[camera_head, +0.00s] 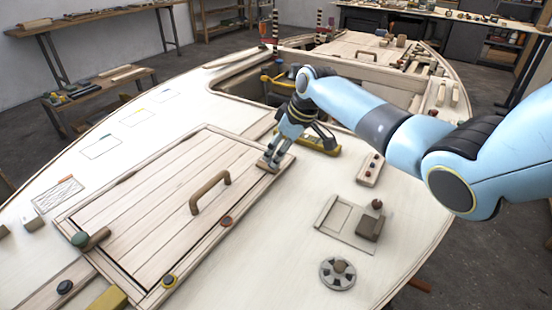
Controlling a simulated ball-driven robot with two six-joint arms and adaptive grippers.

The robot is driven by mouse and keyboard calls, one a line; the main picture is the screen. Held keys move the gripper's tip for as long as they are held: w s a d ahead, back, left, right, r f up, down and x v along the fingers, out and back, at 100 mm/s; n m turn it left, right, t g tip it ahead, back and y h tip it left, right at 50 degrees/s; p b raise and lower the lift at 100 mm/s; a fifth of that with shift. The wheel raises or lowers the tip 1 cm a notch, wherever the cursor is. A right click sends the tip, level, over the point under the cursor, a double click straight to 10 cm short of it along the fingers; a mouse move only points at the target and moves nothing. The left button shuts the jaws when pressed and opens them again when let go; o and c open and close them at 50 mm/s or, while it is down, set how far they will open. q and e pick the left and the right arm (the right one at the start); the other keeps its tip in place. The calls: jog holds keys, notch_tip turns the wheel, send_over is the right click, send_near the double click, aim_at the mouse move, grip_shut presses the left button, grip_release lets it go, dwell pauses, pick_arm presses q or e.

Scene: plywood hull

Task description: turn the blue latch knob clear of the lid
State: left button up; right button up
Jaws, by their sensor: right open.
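The plank lid (150,200) lies in its frame on the pale hull deck, with a brown arched handle (210,191). My right gripper (271,163) is low over the lid's far right corner, fingers pointing down. It is open, and it hides what is right beneath it. I cannot make out a clearly blue latch knob; one may be hidden there. A dark, possibly navy knob (64,287) sits at the near left, off the lid. A green knob (79,239) with a wooden bar reaches over the lid's left edge. My left gripper is not in view.
A square plate with a block (368,228) and a round spoked fitting (338,273) lie on the right deck. An open hatch lies beyond my right gripper.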

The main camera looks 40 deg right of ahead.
aim_at(268, 165)
jog(key=x, duration=0.3)
jog(key=c, duration=0.3)
jog(key=shift+c, duration=1.3)
grip_shut()
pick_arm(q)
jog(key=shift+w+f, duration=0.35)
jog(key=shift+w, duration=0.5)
